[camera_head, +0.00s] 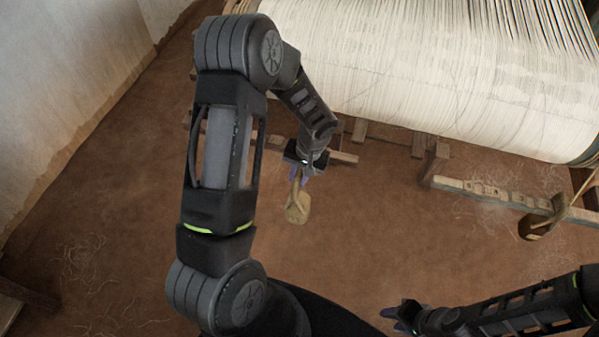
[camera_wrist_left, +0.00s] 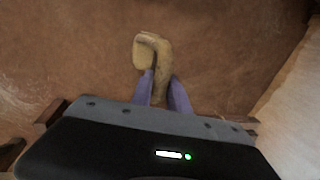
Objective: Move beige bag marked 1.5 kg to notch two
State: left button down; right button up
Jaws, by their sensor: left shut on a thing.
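A small beige bag (camera_head: 298,208) hangs from my left gripper (camera_head: 300,174), clear of the wooden bars. The gripper is shut on the bag's narrow top. The left wrist view also shows the bag (camera_wrist_left: 146,54) just beyond the purple fingers (camera_wrist_left: 160,88). No weight mark is readable on it. A notched wooden beam (camera_head: 490,192) runs at the right, below the warp roll. The notch numbers cannot be read. My right gripper (camera_head: 394,319) is at the bottom, its fingers apart and nothing between them.
A darker brown bag (camera_head: 536,228) hangs by a cord at the beam's right part. The large roll of cream warp threads (camera_head: 430,70) fills the upper right, with wooden posts (camera_head: 430,163) below it. The earthen floor (camera_head: 370,240) between my arms is clear.

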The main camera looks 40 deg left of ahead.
pick_arm(q)
jog(key=shift+s+d+r, duration=0.1)
jog(key=shift+s+d, duration=0.2)
jog(key=shift+s, duration=0.6)
jog(key=shift+s+d, duration=0.3)
jog(key=shift+s, duration=0.55)
jog(key=s+d+r+b, duration=0.1)
jog(key=s+d+b, duration=0.2)
jog(key=s, duration=0.6)
jog(key=shift+s+b, duration=0.35)
jog(key=shift+b, duration=0.2)
jog(key=shift+d, duration=0.1)
notch_tip(320, 180, up, 6)
jog(key=m, duration=0.1)
send_over(296, 185)
jog(key=w+d, duration=0.2)
jog(key=d, duration=0.2)
jog(key=w+d+r+m, duration=0.2)
jog(key=w+d+r, duration=0.6)
jog(key=w+r, duration=0.1)
jog(key=shift+w+m+t, duration=0.3)
jog(key=shift+w+t, duration=0.1)
